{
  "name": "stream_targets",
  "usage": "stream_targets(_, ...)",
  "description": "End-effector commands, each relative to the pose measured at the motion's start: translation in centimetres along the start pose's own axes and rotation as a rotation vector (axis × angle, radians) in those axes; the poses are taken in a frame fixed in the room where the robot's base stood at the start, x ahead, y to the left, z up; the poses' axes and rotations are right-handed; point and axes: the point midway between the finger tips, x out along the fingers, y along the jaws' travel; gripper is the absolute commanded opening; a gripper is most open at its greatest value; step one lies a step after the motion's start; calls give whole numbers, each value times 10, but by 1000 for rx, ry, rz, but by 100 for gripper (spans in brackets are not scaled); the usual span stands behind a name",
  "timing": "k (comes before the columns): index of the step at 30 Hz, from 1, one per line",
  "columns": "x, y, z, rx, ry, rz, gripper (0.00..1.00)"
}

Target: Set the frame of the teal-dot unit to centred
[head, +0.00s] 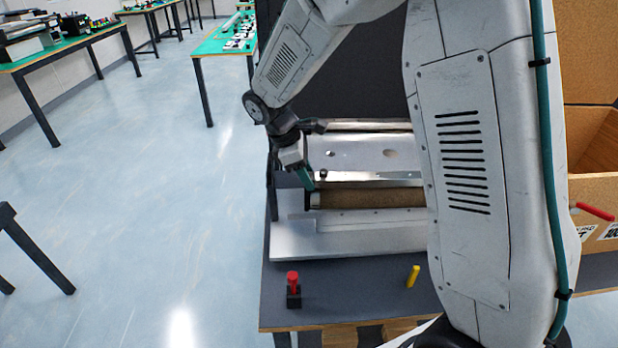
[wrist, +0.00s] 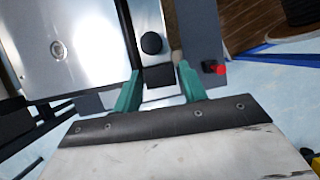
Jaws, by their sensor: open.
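A mini conveyor unit (head: 365,216) with a silver metal frame and a brown belt stands on the dark table; my arm hides its right part. I see no teal dot on it. A small black knob (head: 323,174) sits at the left end of the frame rail. In the wrist view a round black knob (wrist: 151,43) lies just beyond the fingertips, on a bright metal strip. My gripper (head: 307,181) is at the unit's left end, close beside the knob. In the wrist view its teal fingers (wrist: 159,72) are apart, with a dark block showing between them and nothing clearly held.
A red-topped black switch (head: 293,289) and a yellow peg (head: 413,276) stand on the table's front strip. A cardboard box (head: 593,190) is at the right. A dark panel (head: 365,75) rises behind the unit. Open floor lies left of the table.

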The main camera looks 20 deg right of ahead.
Motion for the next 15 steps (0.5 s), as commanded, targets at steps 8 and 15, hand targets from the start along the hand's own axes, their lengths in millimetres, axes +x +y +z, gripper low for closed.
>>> stream_targets(8,16,0,0,1,0,-1,42)
stream_targets(15,15,0,0,1,1,0,22)
